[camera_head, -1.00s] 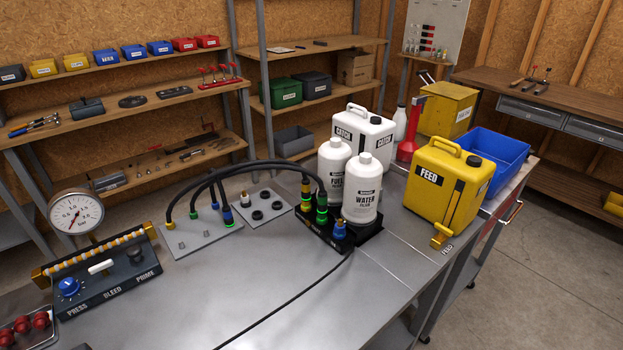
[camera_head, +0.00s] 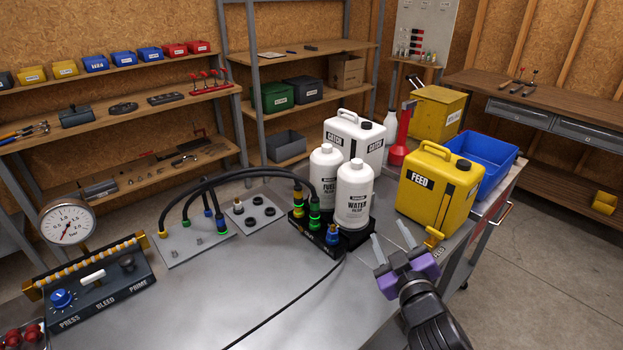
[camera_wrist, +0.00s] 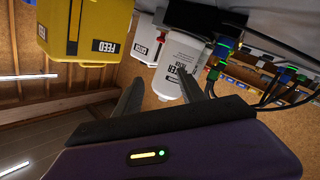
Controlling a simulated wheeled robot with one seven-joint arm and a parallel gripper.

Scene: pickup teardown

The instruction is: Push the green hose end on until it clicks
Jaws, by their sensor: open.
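The green hose end (camera_head: 314,207) stands upright at the black connector block (camera_head: 318,238) in the head view. A black hose arches from it to the left. I cannot tell whether it is fully seated. A yellow fitting (camera_head: 298,197) is to its left and a blue fitting (camera_head: 333,235) to its right on the same block. My gripper (camera_head: 390,234) is open and empty, right of the block and apart from it. In the wrist view my gripper (camera_wrist: 162,80) shows its two fingers spread, with the coloured fittings beyond them to the right, small and partly dark.
White bottles (camera_head: 354,200) stand close behind the block. The yellow FEED can (camera_head: 436,192) and a blue bin (camera_head: 486,160) are to the right. A metal plate (camera_head: 192,242) holds the other hose ends. The gauge panel (camera_head: 85,280) is at left. The front bench top (camera_head: 240,290) is mostly clear.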

